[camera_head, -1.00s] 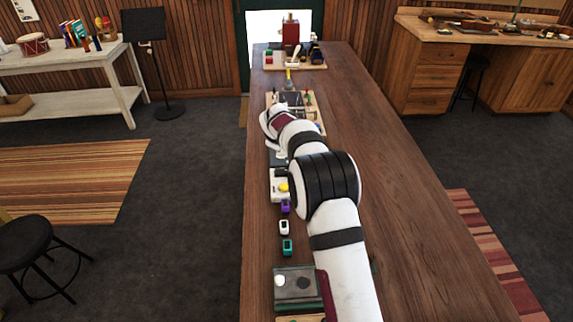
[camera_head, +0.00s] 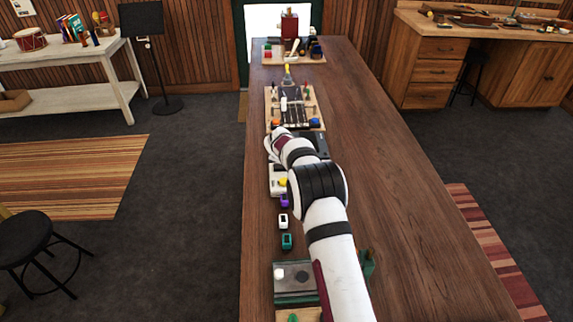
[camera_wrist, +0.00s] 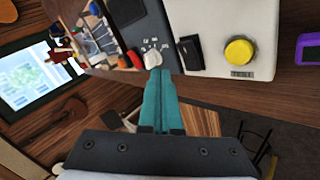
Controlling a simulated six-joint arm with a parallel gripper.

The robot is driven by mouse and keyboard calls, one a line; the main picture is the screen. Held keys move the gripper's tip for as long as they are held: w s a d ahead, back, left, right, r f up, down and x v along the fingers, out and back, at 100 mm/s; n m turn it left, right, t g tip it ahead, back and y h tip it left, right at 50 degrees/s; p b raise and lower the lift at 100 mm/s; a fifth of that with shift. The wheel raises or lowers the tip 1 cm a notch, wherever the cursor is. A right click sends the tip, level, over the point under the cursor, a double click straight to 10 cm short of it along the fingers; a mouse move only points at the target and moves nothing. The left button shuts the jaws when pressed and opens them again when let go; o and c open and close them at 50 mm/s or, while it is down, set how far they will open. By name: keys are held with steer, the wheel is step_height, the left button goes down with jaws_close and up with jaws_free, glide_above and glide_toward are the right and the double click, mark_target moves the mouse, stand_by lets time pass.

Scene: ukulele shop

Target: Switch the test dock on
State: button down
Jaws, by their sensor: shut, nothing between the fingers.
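The test dock is a white box (camera_wrist: 257,20) in the wrist view, with a round yellow button (camera_wrist: 239,50) and a label reading TEST. A black rocker-like switch (camera_wrist: 190,53) sits at its left edge; I cannot tell its position. In the head view the dock (camera_head: 276,190) is partly covered by my arm. My gripper (camera_wrist: 160,76) has teal fingers, shut together and empty. Their tips show just left of and below the black switch, close to a white knob (camera_wrist: 152,60) on a dark grey device (camera_wrist: 148,30). I cannot tell whether they touch anything. The head view hides the fingers.
A board with tools (camera_head: 299,103) lies beyond the dark device. A purple clip-on item (camera_head: 284,201), a white one (camera_head: 283,221) and a green one (camera_head: 287,241) line the near left edge. A grey tray (camera_head: 295,290) is nearer. The right half of the bench (camera_head: 400,200) is clear.

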steer(key=shift+d+f, duration=0.2)
steer(key=shift+f, duration=0.55)
steer(key=shift+d+f, duration=0.2)
steer(key=shift+f, duration=0.5)
steer(key=shift+f, duration=0.15)
stand_by(0.8)
steer(key=shift+d+f, duration=0.15)
steer(key=shift+f, duration=0.05)
steer(key=shift+d+f, duration=0.1)
steer(key=shift+f, duration=0.3)
stand_by(0.5)
stand_by(0.3)
steer(key=shift+a+r, duration=0.25)
steer(key=shift+r, duration=0.55)
steer(key=shift+a+r, duration=0.25)
steer(key=shift+r, duration=0.55)
steer(key=shift+a+r, duration=0.2)
steer(key=shift+r, duration=0.6)
steer(key=shift+a+r, duration=0.25)
steer(key=shift+r, duration=0.55)
